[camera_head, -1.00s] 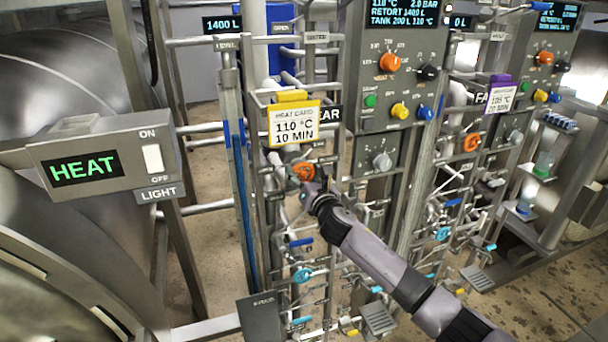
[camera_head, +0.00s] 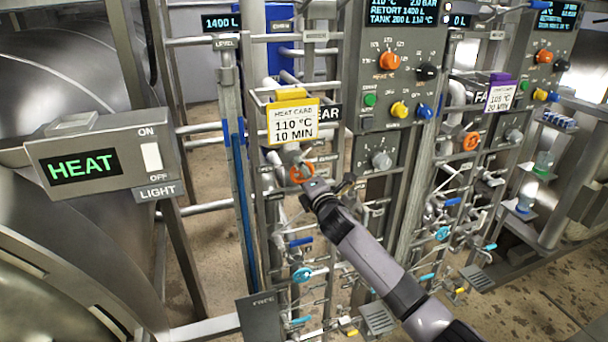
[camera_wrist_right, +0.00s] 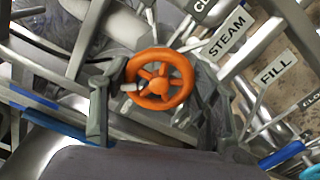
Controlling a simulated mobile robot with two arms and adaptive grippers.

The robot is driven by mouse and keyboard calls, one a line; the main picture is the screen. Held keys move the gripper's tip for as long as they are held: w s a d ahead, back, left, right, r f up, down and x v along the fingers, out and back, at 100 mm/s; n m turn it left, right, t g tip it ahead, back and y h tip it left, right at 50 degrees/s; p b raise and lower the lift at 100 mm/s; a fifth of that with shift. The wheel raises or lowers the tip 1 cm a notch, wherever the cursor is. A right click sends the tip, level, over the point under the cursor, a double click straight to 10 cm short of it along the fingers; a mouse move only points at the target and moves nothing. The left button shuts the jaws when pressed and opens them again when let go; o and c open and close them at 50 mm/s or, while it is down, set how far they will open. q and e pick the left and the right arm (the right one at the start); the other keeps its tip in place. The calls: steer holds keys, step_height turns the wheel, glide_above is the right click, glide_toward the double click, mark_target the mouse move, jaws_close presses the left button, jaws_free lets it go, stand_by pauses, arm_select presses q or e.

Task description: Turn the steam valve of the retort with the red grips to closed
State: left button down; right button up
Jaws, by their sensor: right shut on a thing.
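An orange handwheel (camera_head: 298,177) stands on the pipework below the heat card, and it fills the middle of the right wrist view (camera_wrist_right: 178,97). A STEAM label (camera_wrist_right: 228,36) is beside it there. My right gripper (camera_head: 308,183) is at this wheel. In the wrist view its fingers are on the left and right sides of the wheel, and it is shut on the wheel. A small pale mark shows at the wheel's left side. I cannot make out red grips on this retort. My left gripper is not in view.
A heat card (camera_head: 293,124) hangs just above the wheel, with a control panel (camera_head: 395,75) to its right. Another orange wheel (camera_head: 470,141) is farther right. Pipes and blue-handled valves crowd around; a FILL label (camera_wrist_right: 278,66) is near the wheel.

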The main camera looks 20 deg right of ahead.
steer(key=m, duration=0.6)
steer(key=shift+f+m, duration=0.2)
steer(key=shift+m, duration=0.1)
steer(key=m, duration=0.6)
steer(key=shift+f, duration=0.1)
steer(key=m, duration=0.6)
steer(key=shift+a+m, duration=0.15)
steer(key=shift+m, duration=0.25)
steer(key=m, duration=0.5)
steer(key=shift+a+f+m+p, duration=0.1)
steer(key=shift+m+p, duration=0.2)
steer(key=shift+p, duration=0.05)
steer(key=o, duration=0.8)
steer(key=shift+c, duration=0.2)
steer(key=o, duration=0.4)
steer(key=shift+s, duration=0.1)
